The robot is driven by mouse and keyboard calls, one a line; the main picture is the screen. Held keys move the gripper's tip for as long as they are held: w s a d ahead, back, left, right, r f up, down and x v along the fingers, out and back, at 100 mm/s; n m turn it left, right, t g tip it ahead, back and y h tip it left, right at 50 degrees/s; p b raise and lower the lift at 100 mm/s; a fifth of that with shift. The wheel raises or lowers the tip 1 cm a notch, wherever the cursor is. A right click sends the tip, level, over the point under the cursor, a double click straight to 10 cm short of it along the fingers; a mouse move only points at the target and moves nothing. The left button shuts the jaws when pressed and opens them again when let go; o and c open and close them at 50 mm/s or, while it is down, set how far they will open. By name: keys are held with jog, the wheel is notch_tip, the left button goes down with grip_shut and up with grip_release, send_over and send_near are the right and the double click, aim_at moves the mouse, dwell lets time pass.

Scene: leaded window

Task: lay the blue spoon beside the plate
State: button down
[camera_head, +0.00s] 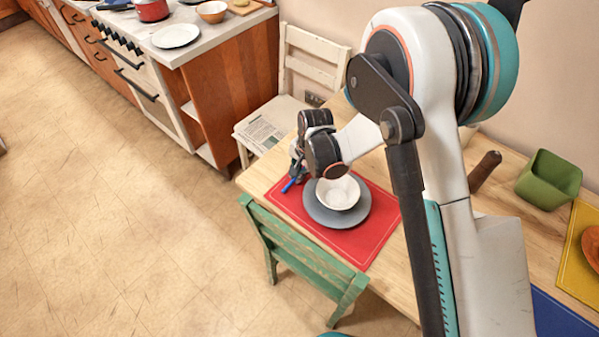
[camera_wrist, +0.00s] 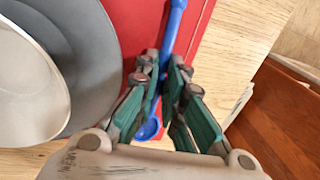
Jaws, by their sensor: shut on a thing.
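The blue spoon (camera_wrist: 174,36) is between the fingers of my gripper (camera_wrist: 164,74) in the wrist view, and the gripper is shut on its handle. The spoon's bowl (camera_wrist: 149,129) shows between the finger links. In the head view the spoon (camera_head: 289,185) shows at the left edge of the red placemat (camera_head: 378,238), below my gripper (camera_head: 296,172). The grey plate (camera_head: 362,208) lies on the mat to the right of the spoon; in the wrist view it is left of the fingers. I cannot tell whether the spoon touches the mat.
A white bowl (camera_head: 339,192) sits on the plate, close to my gripper. A green chair (camera_head: 300,258) stands at the table's front, a white chair (camera_head: 312,62) behind it with a newspaper. A green container (camera_head: 549,180) and a yellow mat (camera_head: 577,270) are at the right.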

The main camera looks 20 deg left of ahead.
jog(key=shift+f, duration=0.15)
jog(key=c, duration=1.7)
grip_release()
notch_tip(320, 180, up, 12)
jog(key=d+p, duration=0.2)
jog(key=p, duration=0.1)
jog(key=shift+s+d, duration=0.15)
jog(key=shift+s, duration=0.15)
